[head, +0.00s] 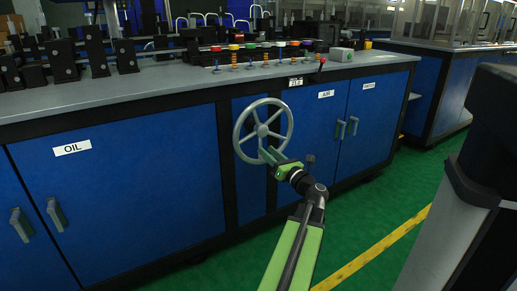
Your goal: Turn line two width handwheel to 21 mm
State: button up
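A grey spoked handwheel (262,130) is mounted on the blue front of the long cabinet, in the middle of the head view. My gripper (270,155) is at the lower right part of the wheel's rim, with its green and grey fingers pointing up and left. The fingertips overlap the rim in the picture. I cannot tell whether they touch or grip it. A small dark plate with light characters (295,82) is on the cabinet edge above the wheel. Its characters are too small to read surely.
The cabinet (120,190) has doors marked OIL and AIR, with protruding handles (57,214). Coloured knobs (235,47) and dark blocks stand on its top. A dark and grey post (485,180) is close at the right. Green floor with a yellow line (375,252) is clear in between.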

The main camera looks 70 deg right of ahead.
jog(key=b+v, duration=0.1)
jog(key=v, duration=0.8)
jog(key=shift+s, duration=0.25)
jog(key=shift+a+f, duration=0.1)
